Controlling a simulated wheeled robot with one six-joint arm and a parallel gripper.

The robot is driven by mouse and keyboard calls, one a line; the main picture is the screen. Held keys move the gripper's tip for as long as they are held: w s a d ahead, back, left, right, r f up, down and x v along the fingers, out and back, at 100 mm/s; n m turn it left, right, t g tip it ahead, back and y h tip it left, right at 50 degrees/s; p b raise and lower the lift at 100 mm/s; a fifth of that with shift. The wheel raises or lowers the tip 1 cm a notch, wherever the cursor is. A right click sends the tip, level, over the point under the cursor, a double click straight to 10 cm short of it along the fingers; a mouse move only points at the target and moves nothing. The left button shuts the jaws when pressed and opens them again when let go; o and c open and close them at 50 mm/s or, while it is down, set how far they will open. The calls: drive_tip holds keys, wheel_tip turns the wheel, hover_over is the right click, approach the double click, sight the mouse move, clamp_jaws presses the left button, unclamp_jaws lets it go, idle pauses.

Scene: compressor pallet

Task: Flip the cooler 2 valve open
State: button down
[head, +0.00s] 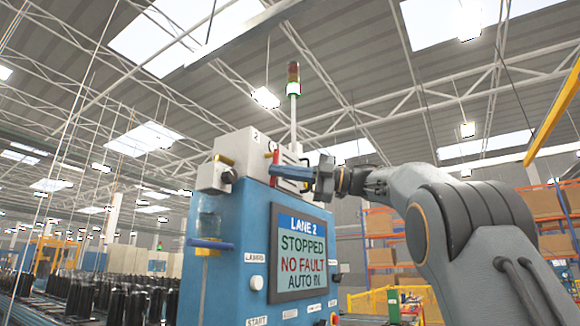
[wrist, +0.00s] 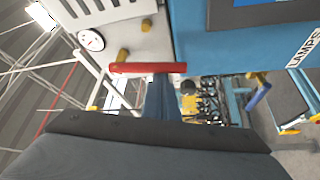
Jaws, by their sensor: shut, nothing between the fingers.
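The red valve handle (head: 276,157) stands about upright on the right side of the pale box marked 2, on top of the blue cabinet. In the wrist view the same red handle (wrist: 148,68) lies across the picture, with yellow fittings close to it. My gripper (head: 275,171) reaches in from the right at the handle. In the wrist view my gripper (wrist: 162,80) is shut, its blue fingers ending right at the handle's edge. They are not around it; I cannot tell whether they touch it. No label naming the cooler is readable.
The blue cabinet (head: 228,222) carries a screen (head: 302,255) reading LANE 2 STOPPED NO FAULT. A signal light pole (head: 293,105) rises behind the pale box (head: 240,150). A blue handle (head: 210,244) sticks out at the cabinet's left. A round gauge (wrist: 91,40) shows near the red handle.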

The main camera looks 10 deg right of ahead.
drive_tip(key=shift+w+d+f, duration=0.15)
drive_tip(key=shift+w+d, duration=0.2)
drive_tip(key=shift+w, duration=0.05)
drive_tip(key=shift+d, duration=0.1)
idle(0.4)
drive_tip(key=s+d+b, duration=0.4)
drive_tip(key=s+d, duration=0.2)
drive_tip(key=d, duration=0.1)
drive_tip(key=shift+d, duration=0.15)
idle(0.4)
idle(0.4)
